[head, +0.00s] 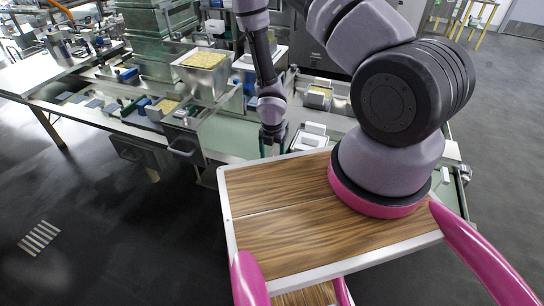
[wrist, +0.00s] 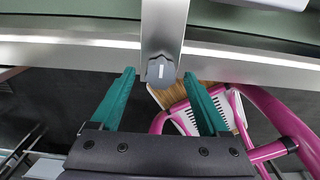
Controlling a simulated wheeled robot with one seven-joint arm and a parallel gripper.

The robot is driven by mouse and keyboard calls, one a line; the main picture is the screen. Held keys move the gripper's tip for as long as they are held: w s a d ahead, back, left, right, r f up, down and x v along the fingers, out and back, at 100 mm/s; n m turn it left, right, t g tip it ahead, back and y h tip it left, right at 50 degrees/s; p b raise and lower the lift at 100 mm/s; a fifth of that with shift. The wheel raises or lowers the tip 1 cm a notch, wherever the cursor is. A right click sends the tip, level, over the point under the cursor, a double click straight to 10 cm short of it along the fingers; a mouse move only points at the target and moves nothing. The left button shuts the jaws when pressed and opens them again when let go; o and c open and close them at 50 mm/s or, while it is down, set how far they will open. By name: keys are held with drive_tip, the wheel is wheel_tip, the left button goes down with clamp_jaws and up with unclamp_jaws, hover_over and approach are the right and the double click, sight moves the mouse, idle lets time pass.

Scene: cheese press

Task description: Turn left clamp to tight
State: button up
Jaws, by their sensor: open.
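In the wrist view a dark grey knob (wrist: 160,71) with a short white mark sits at the end of a metal bracket (wrist: 164,25). The white mark runs upright in that picture. I take the knob to be the clamp's, but cannot tell whether it is the left one. My gripper (wrist: 158,76) is open, its two green fingers apart with the knob between and just beyond their tips. I cannot tell whether either finger touches it. In the head view my gripper (head: 272,145) is low at the bench's near edge, and the knob cannot be made out there.
A steel hopper of yellow bits (head: 204,60) stands left of my arm on the long bench. A grey box with a handle (head: 185,146) hangs at the bench front. White-topped units (head: 312,137) stand right of my gripper.

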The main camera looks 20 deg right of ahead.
drive_tip(key=shift+f, duration=0.3)
clamp_jaws()
